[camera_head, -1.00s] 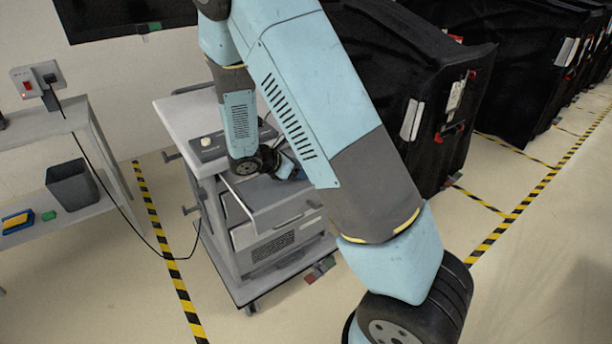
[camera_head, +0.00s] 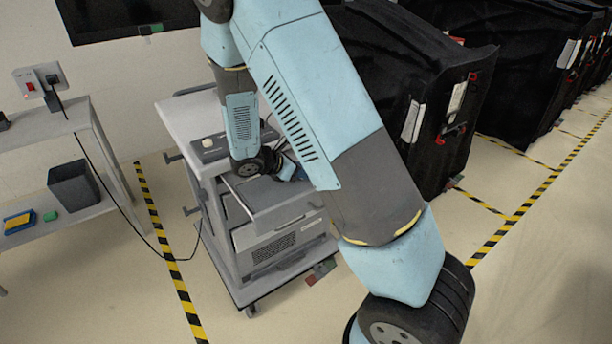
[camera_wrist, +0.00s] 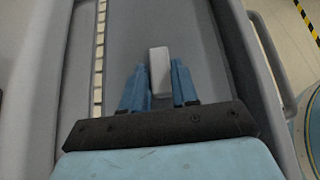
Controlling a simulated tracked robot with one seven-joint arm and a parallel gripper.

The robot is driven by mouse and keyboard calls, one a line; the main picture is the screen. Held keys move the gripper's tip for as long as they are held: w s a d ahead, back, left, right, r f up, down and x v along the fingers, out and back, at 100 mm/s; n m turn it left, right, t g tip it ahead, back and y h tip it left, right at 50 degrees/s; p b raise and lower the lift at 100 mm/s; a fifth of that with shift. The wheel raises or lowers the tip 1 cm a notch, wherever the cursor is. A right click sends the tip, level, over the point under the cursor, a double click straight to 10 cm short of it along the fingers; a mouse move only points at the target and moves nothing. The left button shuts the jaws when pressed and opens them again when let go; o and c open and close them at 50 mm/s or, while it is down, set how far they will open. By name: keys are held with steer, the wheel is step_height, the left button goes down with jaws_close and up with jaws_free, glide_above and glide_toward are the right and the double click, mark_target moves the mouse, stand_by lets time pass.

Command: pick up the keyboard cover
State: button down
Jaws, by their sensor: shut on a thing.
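The keyboard cover (camera_wrist: 137,35) is a flat grey panel in the wrist view, lying in the pulled-out tray of a grey cart (camera_head: 240,240). A pale block-shaped handle (camera_wrist: 159,68) stands up from it. My gripper (camera_wrist: 160,80) has its blue fingers on both sides of this handle and is shut on it. A strip of light keys (camera_wrist: 99,60) shows along the cover's left edge. In the head view my arm hides most of the gripper and part of the tray. I cannot tell whether the cover is lifted off the tray.
The tray's side walls (camera_wrist: 237,50) run close on both sides of my gripper. Black covered carts (camera_head: 430,80) stand to the right. A shelf (camera_head: 50,125) with a dark bin (camera_head: 75,187) is at the left, with a cable hanging near the cart.

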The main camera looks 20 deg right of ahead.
step_height(320, 180, up, 17)
steer(key=shift+f, duration=7.45)
steer(key=shift+w+a, duration=0.25)
steer(key=shift+w, duration=0.55)
steer(key=shift+w+a, duration=0.2)
steer(key=shift+w, duration=0.7)
steer(key=shift+f, duration=0.75)
steer(key=shift+f, duration=0.15)
